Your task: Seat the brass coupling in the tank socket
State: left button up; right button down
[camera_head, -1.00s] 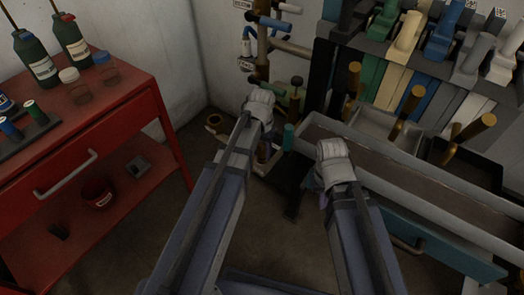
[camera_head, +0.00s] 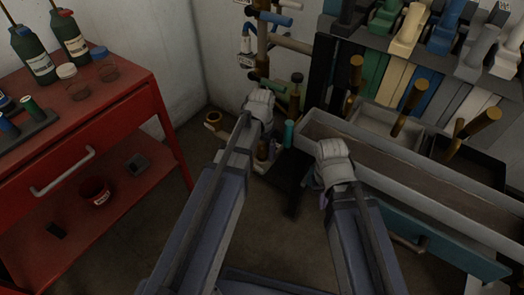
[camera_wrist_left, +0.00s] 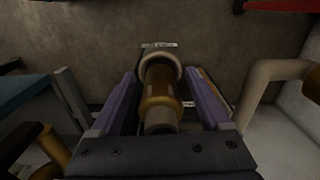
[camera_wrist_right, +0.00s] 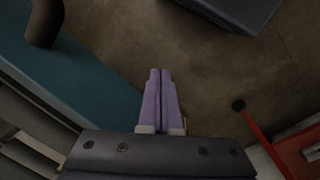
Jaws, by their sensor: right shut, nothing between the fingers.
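In the left wrist view the brass coupling (camera_wrist_left: 158,88) is a short brass cylinder. Its far end meets a pale round collar (camera_wrist_left: 160,62) with a small label above it, which looks like the tank socket. I cannot tell how deep the coupling sits in it. My left gripper (camera_wrist_left: 162,85) is open, its purple fingers on either side of the coupling with gaps. In the head view my left gripper (camera_head: 260,104) is by the pipework, and its wrist hides the coupling. My right gripper (camera_wrist_right: 160,75) is shut and empty, over the floor beside a teal surface.
A red cart (camera_head: 110,120) with bottles stands at the left. A grey trough (camera_head: 420,180) with a teal front (camera_head: 435,235) is at the right. Pipes and valves (camera_head: 262,60) rise behind my left gripper. A beige elbow pipe (camera_wrist_left: 270,72) is close to its right finger.

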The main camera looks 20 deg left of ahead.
aim_at(262, 142)
pick_arm(q)
jog(key=shift+r, duration=0.1)
pick_arm(e)
jog(key=shift+r, duration=0.1)
pick_arm(q)
notch_tip(262, 142, up, 8)
jog(key=p, duration=0.8)
jog(key=shift+f, duration=0.2)
pick_arm(e)
notch_tip(262, 142, up, 8)
jog(key=shift+f, duration=0.2)
pick_arm(q)
jog(key=shift+s, duration=0.1)
